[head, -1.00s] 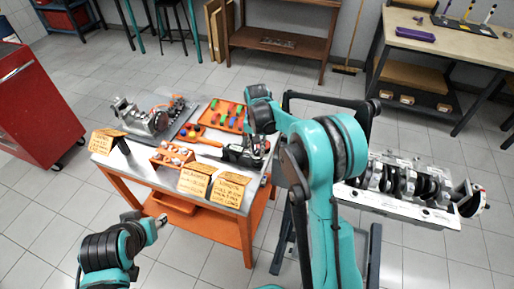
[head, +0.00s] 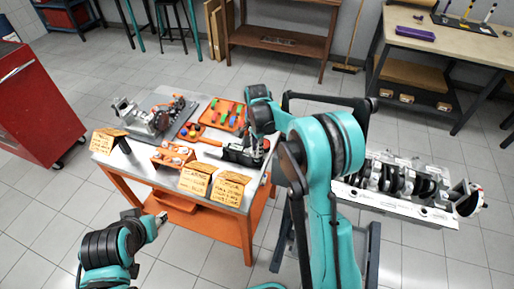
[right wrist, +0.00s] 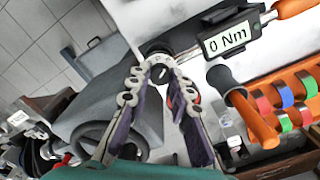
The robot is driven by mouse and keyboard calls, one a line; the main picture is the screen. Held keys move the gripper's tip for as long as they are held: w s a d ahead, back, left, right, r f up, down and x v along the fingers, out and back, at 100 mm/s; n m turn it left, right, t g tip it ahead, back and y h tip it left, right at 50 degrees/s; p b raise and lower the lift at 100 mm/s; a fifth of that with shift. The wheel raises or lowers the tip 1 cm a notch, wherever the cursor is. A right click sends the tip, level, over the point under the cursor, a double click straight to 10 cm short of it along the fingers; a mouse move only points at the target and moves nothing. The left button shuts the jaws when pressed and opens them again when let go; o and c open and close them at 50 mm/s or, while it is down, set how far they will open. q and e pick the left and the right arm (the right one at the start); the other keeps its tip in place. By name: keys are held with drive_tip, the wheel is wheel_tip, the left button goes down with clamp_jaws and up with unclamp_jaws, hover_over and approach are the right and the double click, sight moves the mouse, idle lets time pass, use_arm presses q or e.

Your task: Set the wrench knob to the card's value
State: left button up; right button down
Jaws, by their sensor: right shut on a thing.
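The torque wrench lies on the metal-topped table. Its orange handle (head: 208,141) shows left of my right gripper in the head view. In the right wrist view its display (right wrist: 228,38) reads "0 Nm", and a round knob (right wrist: 158,72) sits at the end of its shaft. My right gripper (right wrist: 163,68) is shut on the knob, with a fingertip on each side; it also shows in the head view (head: 246,153). Tan cards (head: 110,139), (head: 197,179) and (head: 231,188) stand along the front edge; their writing is too small to read. My left gripper (head: 158,220) is apart from the table; its jaws are unclear.
An orange tray with coloured pieces (head: 224,114) and a metal engine part (head: 148,119) stand at the table's back. An orange holder (head: 170,156) is behind the cards. An engine block with crankshaft (head: 400,188) is at right, a red cabinet (head: 40,105) at left.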

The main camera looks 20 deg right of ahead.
drive_tip(key=shift+m, duration=0.5)
drive_tip(key=c, duration=1.3)
unclamp_jaws()
drive_tip(key=shift+c, duration=0.2)
drive_tip(key=shift+r, duration=0.1)
wheel_tip(320, 180, up, 12)
